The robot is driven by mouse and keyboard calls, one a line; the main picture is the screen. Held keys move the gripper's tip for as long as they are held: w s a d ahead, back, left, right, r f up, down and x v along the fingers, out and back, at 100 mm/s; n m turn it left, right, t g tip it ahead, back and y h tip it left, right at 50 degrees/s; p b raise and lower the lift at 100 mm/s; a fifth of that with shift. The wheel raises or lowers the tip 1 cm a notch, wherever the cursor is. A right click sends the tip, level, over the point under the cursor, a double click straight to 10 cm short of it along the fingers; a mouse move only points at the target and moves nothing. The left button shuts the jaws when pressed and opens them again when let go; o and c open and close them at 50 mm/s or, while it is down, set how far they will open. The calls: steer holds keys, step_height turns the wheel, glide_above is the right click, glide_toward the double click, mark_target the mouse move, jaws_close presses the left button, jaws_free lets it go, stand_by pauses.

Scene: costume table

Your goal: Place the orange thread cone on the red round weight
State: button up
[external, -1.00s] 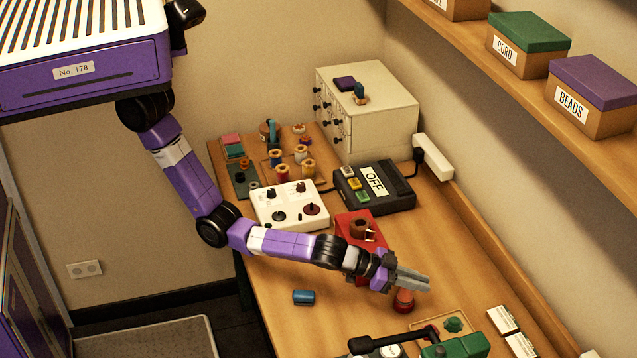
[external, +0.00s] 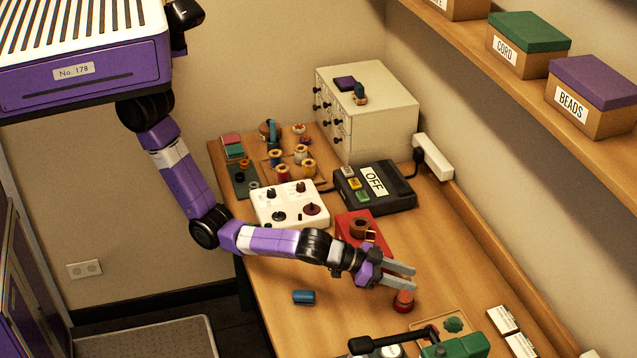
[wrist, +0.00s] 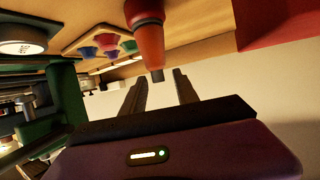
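The orange thread cone (external: 405,296) stands upright on the table near its front middle. Directly under it is a dark red round base, the red round weight (external: 403,308). In the wrist view, which shows the scene upside down, the orange cone (wrist: 150,45) meets the dark red weight (wrist: 143,10), and the cone looks seated on it. My gripper (external: 414,279) is open and empty, just above and behind the cone in the external view. In the wrist view the cone's narrow tip shows between the two spread fingers (wrist: 158,80), beyond them.
A blue spool (external: 304,297) lies left of the cone. A red box (external: 352,225) with a brown ring is behind my gripper. A green machine (external: 460,346) with a black handle and a tray (external: 458,318) stand in front.

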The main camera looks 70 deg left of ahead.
steer(key=v, duration=0.8)
steer(key=shift+r, duration=0.1)
